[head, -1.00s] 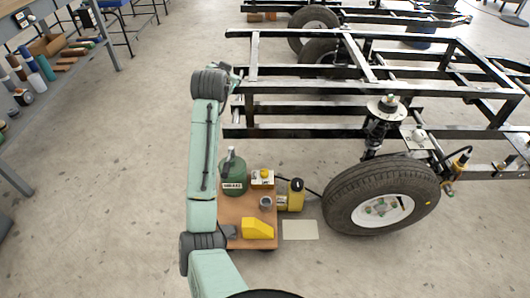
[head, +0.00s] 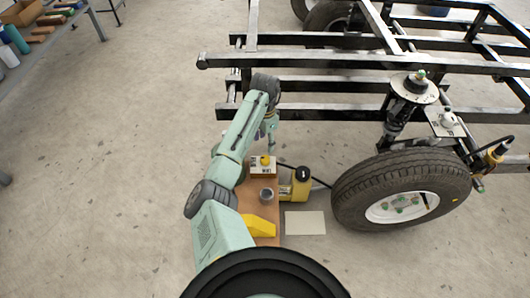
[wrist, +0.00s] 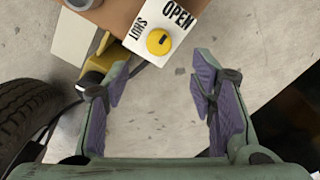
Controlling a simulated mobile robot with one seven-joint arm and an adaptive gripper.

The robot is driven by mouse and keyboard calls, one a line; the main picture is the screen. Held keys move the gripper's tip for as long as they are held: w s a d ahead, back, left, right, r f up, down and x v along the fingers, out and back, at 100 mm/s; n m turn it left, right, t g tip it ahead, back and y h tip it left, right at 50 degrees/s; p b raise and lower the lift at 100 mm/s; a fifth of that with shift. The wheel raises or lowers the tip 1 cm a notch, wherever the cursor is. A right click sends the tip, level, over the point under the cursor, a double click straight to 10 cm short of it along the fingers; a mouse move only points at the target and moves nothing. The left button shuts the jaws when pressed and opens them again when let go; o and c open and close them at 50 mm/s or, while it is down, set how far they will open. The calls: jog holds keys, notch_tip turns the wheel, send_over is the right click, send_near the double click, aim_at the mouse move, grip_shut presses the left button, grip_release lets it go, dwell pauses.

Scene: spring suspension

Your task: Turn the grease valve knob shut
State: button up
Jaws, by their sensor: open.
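The grease valve knob (wrist: 160,41) is a round yellow knob with a dark slot mark, on a white plate (wrist: 178,18) lettered OPEN and SHUT. In the head view the knob (head: 265,160) sits on a small block at the far edge of the brown board. The dark mark lies roughly level in the wrist view. My gripper (wrist: 158,92) is open and empty, its purple-padded fingers spread wide over bare floor. The knob is beyond the fingertips, toward the top of the wrist view, and is not touched. In the head view my arm hides part of the board and the green canister.
On the brown board (head: 264,205) stand a grey cup (head: 267,195) and a yellow wedge (head: 258,225). A yellow container (head: 297,184) with a black hose stands beside it. The tyre (head: 350,200) and black frame rails (head: 300,112) are close by.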

aim_at(265, 158)
notch_tip(265, 158, down, 10)
jog(key=shift+s+r+b, duration=0.1)
jog(key=shift+r+b, duration=0.05)
jog(key=shift+b, duration=0.85)
jog(key=shift+c, duration=0.6)
jog(key=c, duration=1)
